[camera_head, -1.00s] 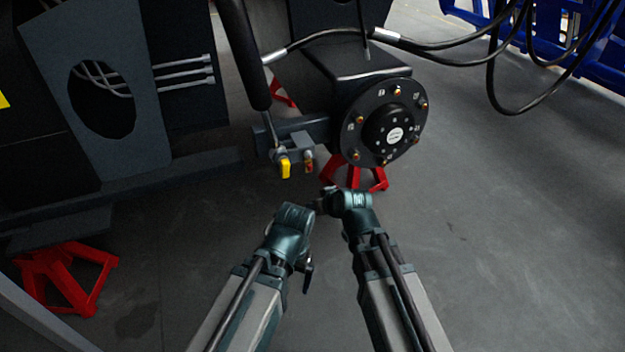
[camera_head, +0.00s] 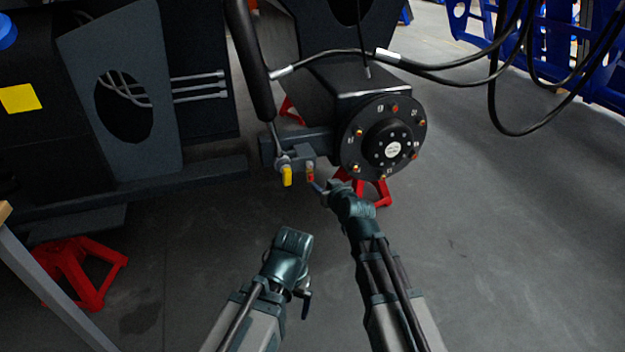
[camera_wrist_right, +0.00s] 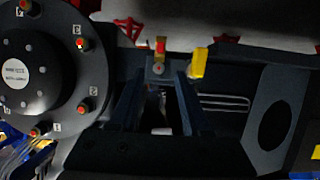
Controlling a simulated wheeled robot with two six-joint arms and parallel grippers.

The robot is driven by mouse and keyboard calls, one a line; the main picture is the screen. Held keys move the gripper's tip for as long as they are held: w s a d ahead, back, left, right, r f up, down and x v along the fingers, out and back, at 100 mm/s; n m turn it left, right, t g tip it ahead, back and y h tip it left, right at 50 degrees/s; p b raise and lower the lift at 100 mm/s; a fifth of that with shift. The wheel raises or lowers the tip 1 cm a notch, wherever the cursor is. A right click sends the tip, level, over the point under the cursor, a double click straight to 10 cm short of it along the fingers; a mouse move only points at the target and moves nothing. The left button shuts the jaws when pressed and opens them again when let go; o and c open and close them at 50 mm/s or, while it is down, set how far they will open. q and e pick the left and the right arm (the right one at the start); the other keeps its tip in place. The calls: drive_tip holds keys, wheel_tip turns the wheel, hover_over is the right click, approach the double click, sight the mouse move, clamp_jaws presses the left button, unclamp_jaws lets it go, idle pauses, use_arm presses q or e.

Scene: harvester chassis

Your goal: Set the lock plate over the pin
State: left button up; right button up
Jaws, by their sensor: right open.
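A yellow tab (camera_head: 286,176) and a smaller red-and-grey piece (camera_head: 310,173) hang side by side from the bracket at the lower end of the black cylinder. I cannot tell which of them is the lock plate or the pin. My right gripper (camera_head: 320,188) is just below and right of the red piece. In the right wrist view its open fingers (camera_wrist_right: 158,84) stand either side of a line to a grey block with a round end (camera_wrist_right: 158,68) below the red piece (camera_wrist_right: 160,46); contact cannot be told. My left gripper (camera_head: 292,245) is lower, its fingers hidden.
A round black hub (camera_head: 393,150) with orange-tipped studs is close right of the bracket. Black hoses (camera_head: 440,66) hang above. Red stands (camera_head: 85,270) are on the floor at left and under the hub. Floor at right (camera_head: 510,220) is open.

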sight(311, 176)
drive_tip(key=b+x, duration=0.3)
drive_tip(key=x, duration=0.8)
drive_tip(key=shift+b, duration=0.4)
drive_tip(key=shift+c, duration=0.3)
clamp_jaws()
